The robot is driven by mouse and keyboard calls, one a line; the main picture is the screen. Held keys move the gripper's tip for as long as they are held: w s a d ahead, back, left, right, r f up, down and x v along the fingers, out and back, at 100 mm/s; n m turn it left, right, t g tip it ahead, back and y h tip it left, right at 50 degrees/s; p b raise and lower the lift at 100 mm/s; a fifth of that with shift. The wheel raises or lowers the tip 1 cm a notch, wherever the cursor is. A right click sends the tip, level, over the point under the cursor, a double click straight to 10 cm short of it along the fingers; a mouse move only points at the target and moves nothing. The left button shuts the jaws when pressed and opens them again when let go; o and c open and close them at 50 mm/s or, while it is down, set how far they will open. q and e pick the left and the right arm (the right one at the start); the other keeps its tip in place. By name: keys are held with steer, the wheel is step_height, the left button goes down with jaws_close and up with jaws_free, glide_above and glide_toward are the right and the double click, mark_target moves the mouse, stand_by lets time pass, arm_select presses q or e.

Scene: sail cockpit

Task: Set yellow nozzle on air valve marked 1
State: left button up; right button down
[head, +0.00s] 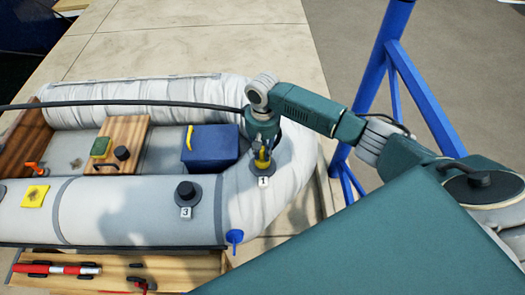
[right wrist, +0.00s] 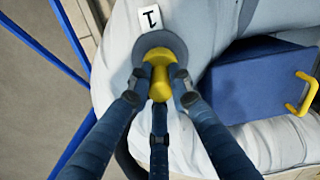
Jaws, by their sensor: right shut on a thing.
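The yellow nozzle (head: 261,163) is held by my right gripper (head: 262,150) over the grey round base of the air valve marked 1 (head: 265,171). In the right wrist view, the fingers of my right gripper (right wrist: 160,85) close around the yellow nozzle (right wrist: 158,62). Its far end overlaps the grey valve disc (right wrist: 178,44), beside the white label 1 (right wrist: 149,18). The nozzle hides the valve's centre, so I cannot tell whether it is seated or just above. My left gripper is not in view.
A black hose (head: 130,105) runs across the boat to my right gripper. A blue box (head: 205,150) with a yellow handle stands inside the boat. The capped valve marked 3 (head: 186,192) is on the near tube. A blue metal frame (head: 388,65) stands right of the boat.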

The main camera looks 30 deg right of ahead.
steer(key=shift+p, duration=0.5)
steer(key=shift+f+b, duration=0.3)
steer(key=shift+f, duration=0.3)
steer(key=c, duration=1.9)
jaws_free()
steer(key=shift+o, duration=0.2)
step_height(320, 180, up, 11)
steer(key=p, duration=1.2)
steer(key=shift+r, duration=0.1)
